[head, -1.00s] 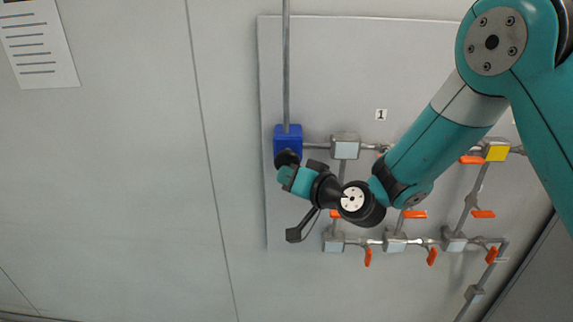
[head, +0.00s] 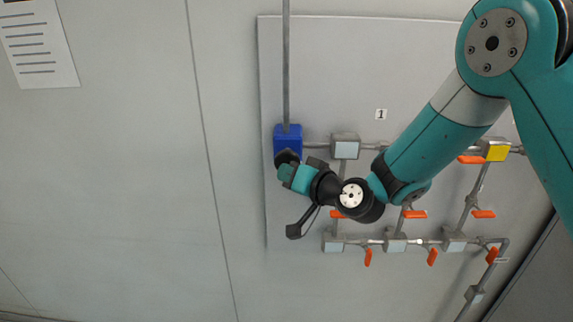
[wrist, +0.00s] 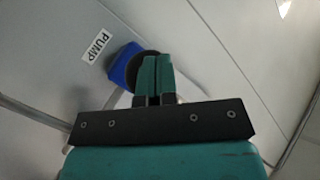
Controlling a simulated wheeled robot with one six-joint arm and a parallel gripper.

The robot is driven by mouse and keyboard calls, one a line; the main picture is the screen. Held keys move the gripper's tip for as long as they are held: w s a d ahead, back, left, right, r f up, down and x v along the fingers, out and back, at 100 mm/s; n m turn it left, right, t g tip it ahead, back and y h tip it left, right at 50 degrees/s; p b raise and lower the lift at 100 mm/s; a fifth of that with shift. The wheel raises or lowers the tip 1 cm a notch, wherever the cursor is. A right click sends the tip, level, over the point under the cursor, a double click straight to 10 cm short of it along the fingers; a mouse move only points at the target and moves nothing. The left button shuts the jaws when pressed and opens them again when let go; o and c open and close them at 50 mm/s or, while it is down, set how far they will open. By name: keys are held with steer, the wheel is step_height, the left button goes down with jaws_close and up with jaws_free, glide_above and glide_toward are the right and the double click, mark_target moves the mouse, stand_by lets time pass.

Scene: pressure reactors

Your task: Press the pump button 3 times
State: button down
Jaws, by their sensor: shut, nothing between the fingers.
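The blue pump box (head: 287,140) is on the wall panel at the end of a vertical pipe. A dark round part (head: 287,157), which looks like the pump button, sits at its lower side. In the wrist view the blue pump box (wrist: 124,66) is beside a "PUMP" label (wrist: 97,44), and the dark round part (wrist: 148,62) is partly hidden behind my fingers. My gripper (wrist: 154,62) is shut and empty, with its fingertips in front of the dark part. In the head view my gripper (head: 286,172) is just below the box. I cannot tell whether the fingertips touch the button.
Grey pipes with several orange valve handles (head: 432,257) run right of and below my gripper. A grey-white block (head: 345,147) and a yellow-faced block (head: 496,151) sit on the upper pipe. The wall left of the panel is bare except for a paper sheet (head: 38,45).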

steer(key=shift+w+d+r, duration=0.1)
steer(key=shift+w, duration=1.55)
stand_by(1.2)
steer(key=shift+s+b, duration=1)
steer(key=shift+s, duration=1.05)
steer(key=shift+s+a+b, duration=0.2)
steer(key=shift+s+b, duration=0.6)
steer(key=shift+s, duration=1.75)
